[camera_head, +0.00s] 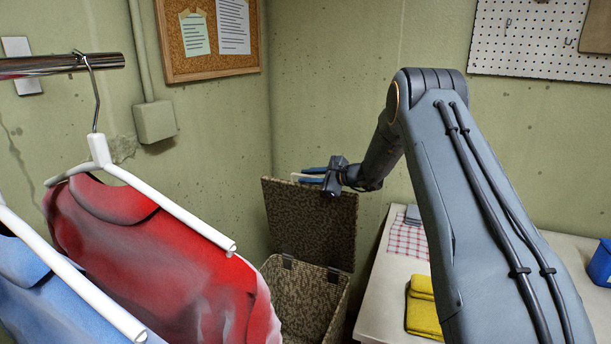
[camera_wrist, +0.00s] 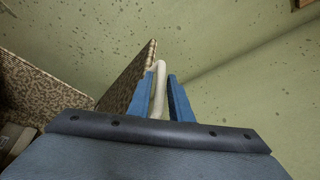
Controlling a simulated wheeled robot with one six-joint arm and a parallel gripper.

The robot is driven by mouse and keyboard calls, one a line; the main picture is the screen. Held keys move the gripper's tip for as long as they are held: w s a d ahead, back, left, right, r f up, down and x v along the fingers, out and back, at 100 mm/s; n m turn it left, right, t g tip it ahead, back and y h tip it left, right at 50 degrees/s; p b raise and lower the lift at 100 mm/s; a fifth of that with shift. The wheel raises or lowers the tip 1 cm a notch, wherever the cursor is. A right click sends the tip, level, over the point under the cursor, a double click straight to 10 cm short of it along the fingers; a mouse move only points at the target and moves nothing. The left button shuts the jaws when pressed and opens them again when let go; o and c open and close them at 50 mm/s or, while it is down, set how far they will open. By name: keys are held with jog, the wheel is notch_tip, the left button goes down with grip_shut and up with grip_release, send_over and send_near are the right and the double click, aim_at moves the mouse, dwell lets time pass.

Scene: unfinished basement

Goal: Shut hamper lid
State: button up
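The hamper (camera_head: 305,300) is a brown speckled woven box in the corner, partly hidden by the hanging red shirt. Its lid (camera_head: 310,222) stands open and upright, hinged at the back rim. My gripper (camera_head: 312,176) is at the lid's top edge. In the wrist view, my gripper's two blue fingers (camera_wrist: 162,98) lie on either side of a cream loop (camera_wrist: 159,75), with hardly any gap showing. The lid (camera_wrist: 130,80) is just left of the fingers, and the loop seems to belong to it. The loop's base is hidden behind the gripper.
A red shirt (camera_head: 155,255) and a blue shirt (camera_head: 50,300) hang from a metal rail (camera_head: 50,66) at left. A pale table (camera_head: 385,305) at right bears a checked cloth (camera_head: 408,238), yellow cloths (camera_head: 422,310) and a blue bin (camera_head: 601,264). Walls stand close behind the lid.

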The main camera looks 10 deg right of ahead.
jog(key=shift+w+a+f, duration=0.2)
jog(key=shift+w+a, duration=0.2)
jog(key=shift+w, duration=0.05)
grip_shut()
jog(key=shift+d+f, duration=0.1)
